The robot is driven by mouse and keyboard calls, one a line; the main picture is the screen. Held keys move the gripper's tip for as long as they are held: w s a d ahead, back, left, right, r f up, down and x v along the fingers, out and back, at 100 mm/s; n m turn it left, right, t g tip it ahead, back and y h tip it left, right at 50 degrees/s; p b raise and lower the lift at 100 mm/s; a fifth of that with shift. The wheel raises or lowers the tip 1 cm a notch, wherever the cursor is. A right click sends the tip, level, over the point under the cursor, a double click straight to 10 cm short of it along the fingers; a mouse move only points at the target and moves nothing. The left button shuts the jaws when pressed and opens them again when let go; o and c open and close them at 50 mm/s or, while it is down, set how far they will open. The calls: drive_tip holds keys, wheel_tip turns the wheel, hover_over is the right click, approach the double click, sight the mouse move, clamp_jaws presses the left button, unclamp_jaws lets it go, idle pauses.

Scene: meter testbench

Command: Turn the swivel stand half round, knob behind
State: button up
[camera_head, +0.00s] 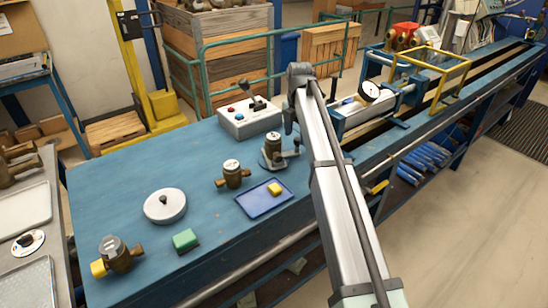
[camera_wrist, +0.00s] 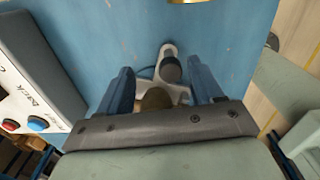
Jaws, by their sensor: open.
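The swivel stand (camera_head: 272,152) is on the blue bench, a small grey stand with an upright body, a pale round top and a side arm reaching right to a dark knob. In the wrist view, its light grey frame (camera_wrist: 168,50) and a dark cylindrical part (camera_wrist: 171,70) show ahead of my gripper. A brownish rounded part lies between the fingers; its lower side is hidden by the gripper body, and I cannot tell whether the fingers touch it. My gripper (camera_wrist: 159,88) is open, with one blue finger on each side.
A control box (camera_head: 250,118) with buttons and a joystick stands close behind the stand. A brass meter (camera_head: 233,175) and a blue tray (camera_head: 264,197) with a yellow block are nearby. A round white disc (camera_head: 165,205) and green block (camera_head: 185,240) lie further left.

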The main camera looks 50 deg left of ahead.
drive_tip(key=shift+a, duration=0.35)
drive_tip(key=shift+w+a, duration=0.1)
drive_tip(key=shift+a, duration=1.3)
